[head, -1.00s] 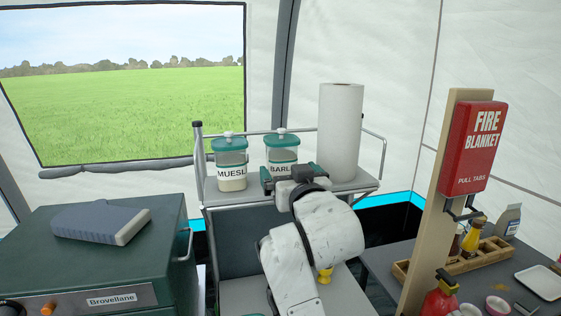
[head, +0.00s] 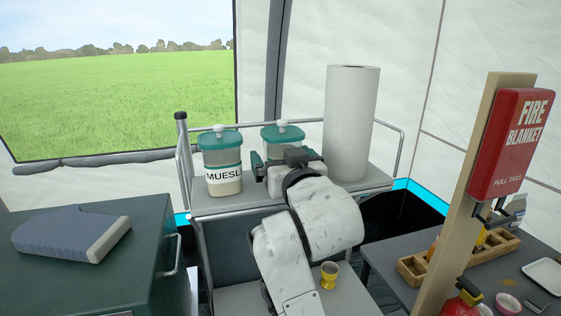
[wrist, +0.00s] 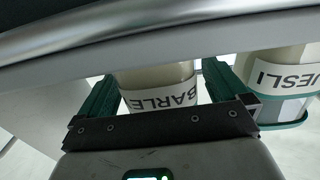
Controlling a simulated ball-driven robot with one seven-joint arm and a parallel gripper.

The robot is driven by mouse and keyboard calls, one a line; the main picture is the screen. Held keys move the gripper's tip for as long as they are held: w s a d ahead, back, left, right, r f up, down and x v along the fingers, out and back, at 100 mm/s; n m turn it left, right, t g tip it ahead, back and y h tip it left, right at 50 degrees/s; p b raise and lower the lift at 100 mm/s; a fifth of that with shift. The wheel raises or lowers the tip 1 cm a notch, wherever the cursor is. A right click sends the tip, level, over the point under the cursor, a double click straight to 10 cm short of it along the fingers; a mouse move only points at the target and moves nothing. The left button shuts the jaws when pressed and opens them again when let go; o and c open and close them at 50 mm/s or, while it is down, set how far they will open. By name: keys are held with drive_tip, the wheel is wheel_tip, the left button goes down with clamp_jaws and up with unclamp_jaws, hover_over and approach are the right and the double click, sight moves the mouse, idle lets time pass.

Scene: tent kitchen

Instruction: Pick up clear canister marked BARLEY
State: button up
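The clear canister marked BARLEY (head: 283,135) stands upright on the top shelf of the trolley, with a green lid and white knob. In the head view my gripper hides its label and lower part. In the wrist view the BARLEY canister (wrist: 158,84) appears upside down between my fingers, its label reading "BARLE". My gripper (wrist: 160,88) is open, with one green finger on each side of the canister and a small gap visible at both sides. My gripper also shows in the head view (head: 284,160).
A similar MUESLI canister (head: 221,163) stands close on the left, near one finger in the wrist view. A paper towel roll (head: 350,122) stands on the right. The trolley shelf (head: 240,205) has metal rails. A yellow cup (head: 329,275) sits on the lower shelf.

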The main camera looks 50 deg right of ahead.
drive_tip(key=shift+w, duration=0.15)
drive_tip(key=shift+c, duration=1.2)
drive_tip(key=c, duration=1.1)
drive_tip(key=shift+r, duration=0.1)
